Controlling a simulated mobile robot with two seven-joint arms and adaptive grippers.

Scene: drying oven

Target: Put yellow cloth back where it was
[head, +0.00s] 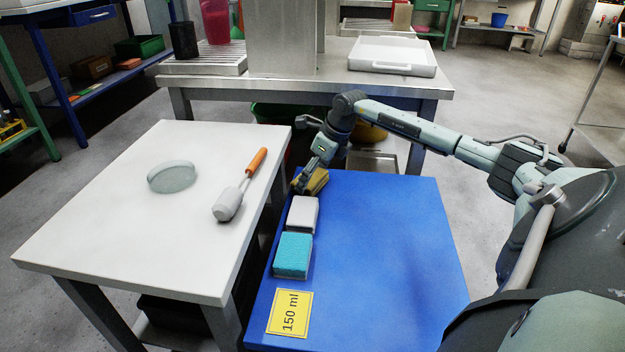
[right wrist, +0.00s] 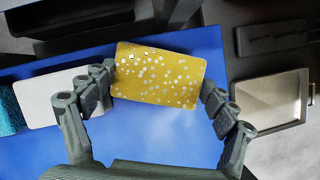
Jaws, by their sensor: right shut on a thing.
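The yellow cloth (head: 319,183) is a small yellow block with white specks, at the far left corner of the blue table (head: 380,240). My right gripper (head: 308,180) is shut on it. In the right wrist view the cloth (right wrist: 157,75) sits between the two fingers of the right gripper (right wrist: 156,82). I cannot tell whether its underside touches the table. A white block (head: 302,214) lies just nearer than the cloth, followed by a teal sponge (head: 292,255), in one row. My left gripper is not in view.
A yellow "150 ml" card (head: 289,313) lies at the blue table's near left. The white table (head: 120,210) on the left holds a glass dish (head: 172,177) and an orange-handled tool (head: 241,185). The blue table's middle and right are clear.

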